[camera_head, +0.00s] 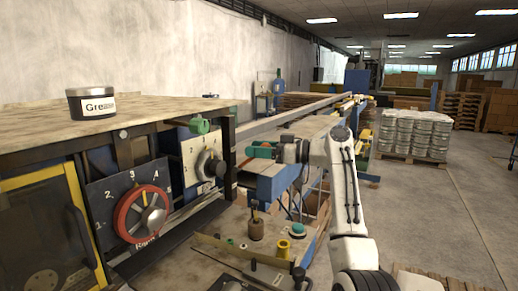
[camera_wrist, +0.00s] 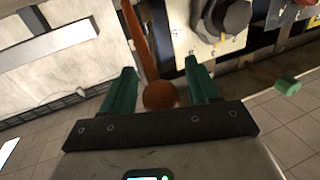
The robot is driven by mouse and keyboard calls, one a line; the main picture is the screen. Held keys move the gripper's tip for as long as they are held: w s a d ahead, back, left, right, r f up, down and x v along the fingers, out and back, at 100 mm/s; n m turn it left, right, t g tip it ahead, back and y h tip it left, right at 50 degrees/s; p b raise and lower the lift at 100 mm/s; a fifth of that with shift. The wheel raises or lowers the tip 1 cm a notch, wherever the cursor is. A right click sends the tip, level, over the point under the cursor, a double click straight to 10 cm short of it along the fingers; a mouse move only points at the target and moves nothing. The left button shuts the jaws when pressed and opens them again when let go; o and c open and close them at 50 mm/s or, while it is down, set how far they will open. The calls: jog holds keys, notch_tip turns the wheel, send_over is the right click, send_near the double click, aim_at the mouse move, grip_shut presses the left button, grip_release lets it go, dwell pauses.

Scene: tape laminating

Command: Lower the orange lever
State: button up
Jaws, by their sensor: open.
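The orange lever (camera_wrist: 139,42) shows in the wrist view as a brown-orange rod with a round ball knob (camera_wrist: 160,95) at its lower end. My gripper (camera_wrist: 160,68) has two green fingers, spread apart, one on each side of the knob. There is a gap on both sides, so the fingers are around the knob but not shut on it. In the head view my gripper (camera_head: 250,151) is just right of the grey-knob panel. I cannot make out the lever clearly there.
A panel with a grey dial (camera_head: 209,165) and one with a red handwheel (camera_head: 141,214) are on the machine at left. A grease can (camera_head: 91,104) stands on its top. A lower bench with small fittings (camera_head: 256,229) lies below my arm. Open floor is at right.

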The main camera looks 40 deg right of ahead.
jog(key=shift+c, duration=0.3)
grip_shut()
jog(key=shift+f+b, duration=0.2)
jog(key=shift+b, duration=0.1)
notch_tip(320, 180, down, 6)
jog(key=s+d+n+t+y+b, duration=0.1)
jog(key=t+y+b, duration=0.3)
jog(key=b, duration=1.6)
jog(key=shift+s+n+b, duration=0.4)
jog(key=shift+s+n, duration=0.3)
jog(key=shift+s, duration=0.2)
jog(key=shift+f+b, duration=0.25)
jog(key=shift+b, duration=0.25)
